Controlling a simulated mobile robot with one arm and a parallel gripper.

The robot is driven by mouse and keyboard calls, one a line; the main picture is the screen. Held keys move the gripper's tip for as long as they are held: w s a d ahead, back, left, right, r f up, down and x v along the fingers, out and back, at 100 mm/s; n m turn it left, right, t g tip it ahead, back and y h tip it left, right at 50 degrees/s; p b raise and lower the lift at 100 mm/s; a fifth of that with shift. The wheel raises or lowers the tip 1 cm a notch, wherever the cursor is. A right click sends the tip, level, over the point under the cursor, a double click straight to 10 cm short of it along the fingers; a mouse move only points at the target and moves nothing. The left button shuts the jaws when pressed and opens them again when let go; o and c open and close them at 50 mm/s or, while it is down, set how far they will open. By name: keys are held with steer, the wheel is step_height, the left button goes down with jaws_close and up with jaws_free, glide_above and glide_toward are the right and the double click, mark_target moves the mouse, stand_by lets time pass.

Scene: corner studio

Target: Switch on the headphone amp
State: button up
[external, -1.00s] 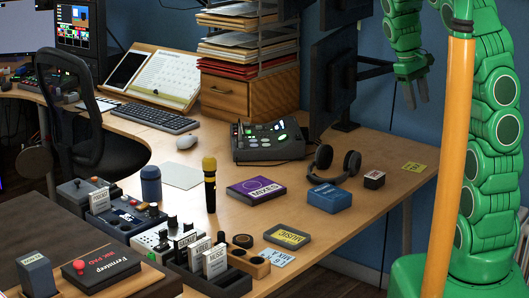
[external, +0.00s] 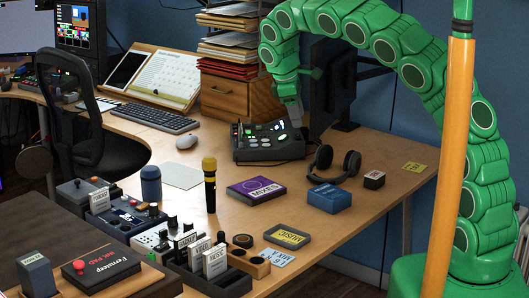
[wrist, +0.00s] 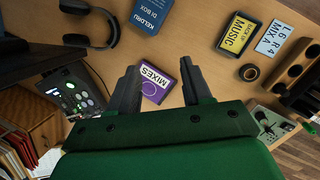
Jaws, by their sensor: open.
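No device carries a label that I can read as headphone amp. A dark console (external: 268,148) with green lit buttons stands left of the headphones. My gripper (external: 293,104) is above and behind this console. In the wrist view my gripper (wrist: 159,72) is open, with nothing between its fingers.
A purple "MIXES" box (external: 257,189) and a "MUSIC" box (external: 287,236) lie toward the front. A microphone (external: 209,183) stands upright on the desk. A monitor (external: 342,85) and a wooden drawer box (external: 232,100) stand behind. The desk's right end is mostly clear.

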steer(key=s+a+f+n, duration=0.2)
steer(key=a+f+n, duration=0.15)
steer(key=a, duration=0.75)
steer(key=n+g+y, duration=0.1)
steer(key=n+y, duration=0.2)
steer(key=n, duration=0.5)
glide_toward(158, 247)
steer(key=shift+w+d+f, duration=0.1)
steer(key=shift+f, duration=1.7)
steer(key=shift+w+d+f, duration=0.1)
steer(key=shift+f, duration=1.75)
steer(key=shift+a, duration=0.1)
